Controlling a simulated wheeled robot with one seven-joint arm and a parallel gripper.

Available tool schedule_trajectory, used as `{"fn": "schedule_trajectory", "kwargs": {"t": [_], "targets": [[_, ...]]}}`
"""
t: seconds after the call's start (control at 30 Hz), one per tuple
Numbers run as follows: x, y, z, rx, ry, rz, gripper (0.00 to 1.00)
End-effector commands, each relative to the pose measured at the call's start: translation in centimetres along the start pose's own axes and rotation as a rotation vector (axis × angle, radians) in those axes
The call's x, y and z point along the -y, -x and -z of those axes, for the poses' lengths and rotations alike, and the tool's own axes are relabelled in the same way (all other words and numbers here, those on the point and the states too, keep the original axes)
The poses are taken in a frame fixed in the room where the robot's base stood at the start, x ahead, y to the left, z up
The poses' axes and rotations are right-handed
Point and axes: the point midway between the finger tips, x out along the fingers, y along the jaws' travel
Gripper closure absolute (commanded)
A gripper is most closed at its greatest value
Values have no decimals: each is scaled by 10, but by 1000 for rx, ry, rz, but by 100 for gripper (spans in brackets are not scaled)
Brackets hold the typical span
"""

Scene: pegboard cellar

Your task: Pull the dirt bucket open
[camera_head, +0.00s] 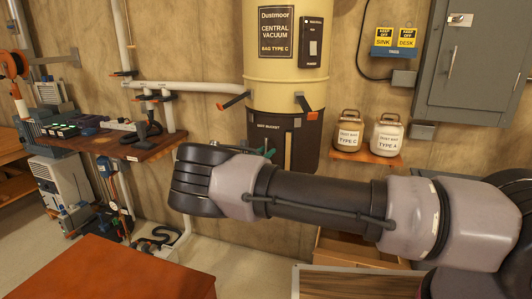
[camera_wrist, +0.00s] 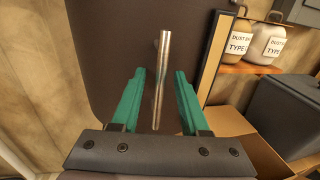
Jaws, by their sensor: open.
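The dirt bucket (camera_head: 293,128) is the dark lower part of the cream central vacuum cylinder (camera_head: 285,95) on the back wall. Orange-tipped latches sit at the seam above it. In the wrist view the dark bucket front (camera_wrist: 105,40) fills the middle, with a vertical metal bar handle (camera_wrist: 162,75) on it. My gripper (camera_wrist: 158,80) has two green fingers, open, one on each side of the bar, with gaps to both. In the head view my arm hides the bucket's lower part, and only a little green of my gripper (camera_head: 268,150) shows.
A small shelf (camera_head: 367,158) to the right holds two jugs labelled dust bags (camera_head: 348,131). An open cardboard box (camera_wrist: 232,125) stands low on the right. A cluttered workbench (camera_head: 125,147) is at left, and a red-brown surface (camera_head: 110,270) lies in front.

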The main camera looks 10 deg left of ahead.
Motion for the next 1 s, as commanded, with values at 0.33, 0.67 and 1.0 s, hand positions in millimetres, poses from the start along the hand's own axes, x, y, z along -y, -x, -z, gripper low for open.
{"fn": "schedule_trajectory", "kwargs": {"t": [0.33, 0.67, 1.0], "targets": [[0, -3, 0, -1, 0, -1, 67], [0, -2, 0, -1, 0, 0, 100], [0, -2, 0, -1, 0, 0, 100]]}}
